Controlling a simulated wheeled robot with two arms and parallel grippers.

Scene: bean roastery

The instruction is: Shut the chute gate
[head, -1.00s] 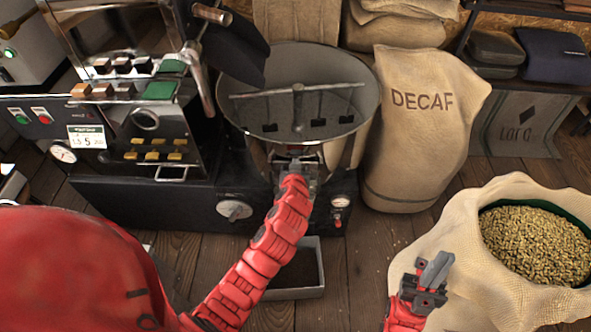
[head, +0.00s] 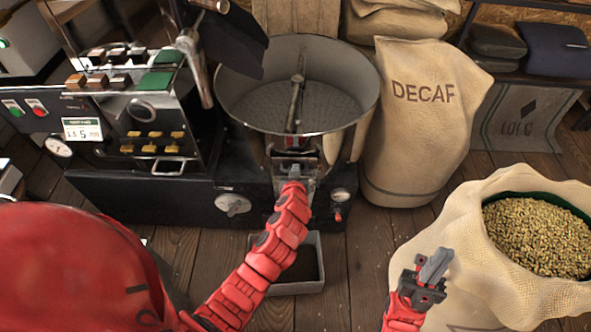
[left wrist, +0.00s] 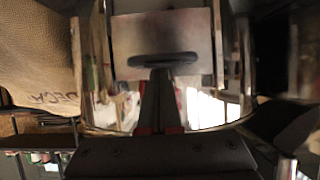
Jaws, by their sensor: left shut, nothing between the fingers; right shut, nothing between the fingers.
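The chute gate is a pale metal plate at the front of the round cooling drum (head: 345,125). In the left wrist view the gate plate (left wrist: 190,30) fills the upper middle, with a dark oval handle (left wrist: 150,61) across its lower part. My left gripper (head: 293,183) is shut and empty just in front of the gate; in the left wrist view its fingertips (left wrist: 161,74) are at the handle, and I cannot tell whether they touch it. How far the gate is open is hard to tell. My right gripper (head: 432,270) is shut and empty, away to the right.
A grey bin (head: 312,285) with dark contents stands on the floor below the chute. The DECAF sack (head: 420,130) is right of the drum, and an open sack (head: 455,225) of beans is by my right gripper. The roaster panel (head: 95,130) is at left.

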